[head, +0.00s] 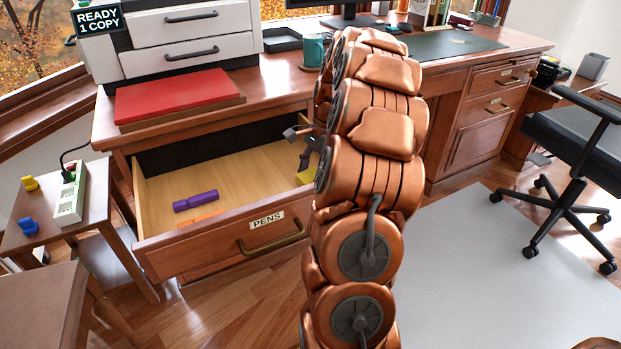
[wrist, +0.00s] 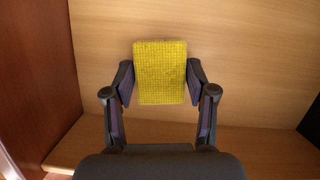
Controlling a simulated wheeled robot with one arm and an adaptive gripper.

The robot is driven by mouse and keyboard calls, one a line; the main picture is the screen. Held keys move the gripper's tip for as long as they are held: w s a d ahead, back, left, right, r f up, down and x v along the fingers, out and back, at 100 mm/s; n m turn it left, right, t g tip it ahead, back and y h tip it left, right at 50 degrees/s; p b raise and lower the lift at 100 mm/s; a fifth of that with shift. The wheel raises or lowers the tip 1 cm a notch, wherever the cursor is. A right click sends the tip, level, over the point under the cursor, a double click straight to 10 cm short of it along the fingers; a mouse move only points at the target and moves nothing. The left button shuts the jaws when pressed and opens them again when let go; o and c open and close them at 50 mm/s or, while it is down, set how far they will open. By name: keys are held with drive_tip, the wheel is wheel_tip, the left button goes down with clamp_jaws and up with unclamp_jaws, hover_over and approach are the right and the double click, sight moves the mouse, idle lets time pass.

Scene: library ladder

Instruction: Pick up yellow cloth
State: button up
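The yellow cloth (wrist: 160,72) is a small textured rectangle over the wooden drawer floor in the wrist view. It sits between the two fingers of my gripper (wrist: 159,82). The fingers are spread to about the cloth's width, with the left fingertip close to its left edge and the right fingertip close to its right edge; I cannot tell whether they touch it. In the head view, part of the yellow cloth (head: 306,175) shows in the right side of the open drawer, and my arm hides the rest. My gripper (head: 305,150) is partly hidden there too.
The open drawer (head: 268,231) labelled PENS also holds a purple marker (head: 195,201) and an orange item (head: 201,218). A red folder (head: 178,96) lies on the desk above. A small side table (head: 95,200) with a power strip (head: 69,199) stands at left.

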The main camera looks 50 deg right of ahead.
sight(311, 174)
drive_tip(key=c, duration=0.6)
drive_tip(key=shift+o, duration=0.2)
drive_tip(key=shift+r, duration=0.15)
wheel_tip(311, 174, up, 10)
drive_tip(key=p, duration=0.2)
drive_tip(key=shift+p, duration=0.35)
